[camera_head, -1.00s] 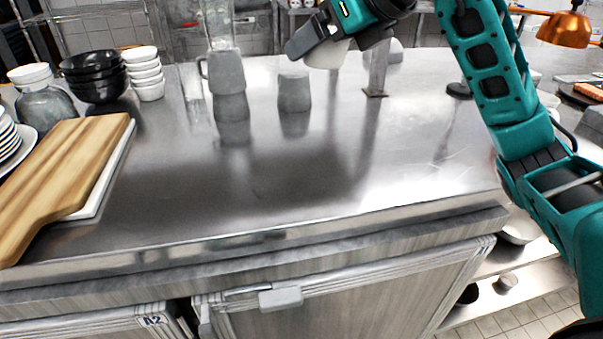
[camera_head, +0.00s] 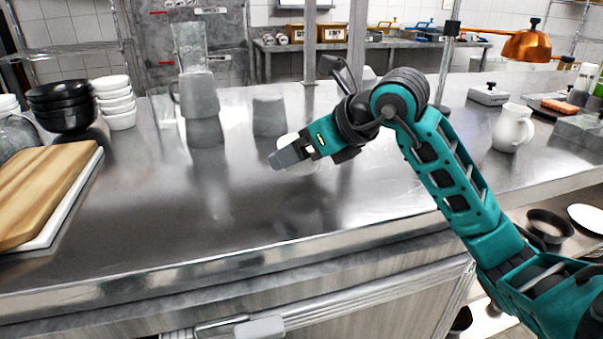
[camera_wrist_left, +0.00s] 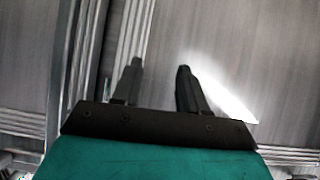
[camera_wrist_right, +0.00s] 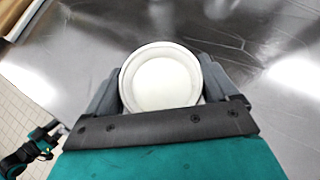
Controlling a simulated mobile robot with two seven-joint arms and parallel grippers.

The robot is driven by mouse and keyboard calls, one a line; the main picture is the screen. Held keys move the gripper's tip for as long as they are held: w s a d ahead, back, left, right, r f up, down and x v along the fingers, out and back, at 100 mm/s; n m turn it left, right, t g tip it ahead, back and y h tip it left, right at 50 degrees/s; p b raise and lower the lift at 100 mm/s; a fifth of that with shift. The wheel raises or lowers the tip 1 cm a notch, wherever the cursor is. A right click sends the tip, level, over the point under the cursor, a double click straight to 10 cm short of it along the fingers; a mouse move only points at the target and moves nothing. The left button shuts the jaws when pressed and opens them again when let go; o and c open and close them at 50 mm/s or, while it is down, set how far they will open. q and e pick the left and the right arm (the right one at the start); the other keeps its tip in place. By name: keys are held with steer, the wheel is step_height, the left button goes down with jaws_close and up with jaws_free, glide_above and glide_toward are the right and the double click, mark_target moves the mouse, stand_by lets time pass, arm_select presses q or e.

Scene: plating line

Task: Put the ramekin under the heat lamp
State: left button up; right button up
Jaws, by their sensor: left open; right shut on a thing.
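My right gripper (camera_head: 290,160) is shut on a white ramekin (camera_wrist_right: 162,80) and holds it above the steel counter. In the head view the ramekin is mostly hidden behind the gripper, with a white edge showing. In the right wrist view it sits upright between the two fingers. A copper heat lamp (camera_head: 531,45) hangs at the upper right, well to the right of the gripper. My left gripper (camera_wrist_left: 158,80) is open and empty, facing the grey cabinet fronts, and is not in the head view.
A white jug (camera_head: 512,128) stands at the right of the counter (camera_head: 250,200). A blender (camera_head: 197,95) and a grey cup (camera_head: 269,116) stand at the back left. Stacked bowls (camera_head: 62,105) and a wooden board (camera_head: 45,190) are at the left. The front middle is clear.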

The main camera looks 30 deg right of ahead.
mark_target(301, 169)
steer(key=shift+f+b, duration=0.5)
steer(key=shift+f, duration=1.4)
steer(key=shift+f, duration=0.1)
steer(key=o, duration=1.1)
steer(key=shift+c, duration=0.2)
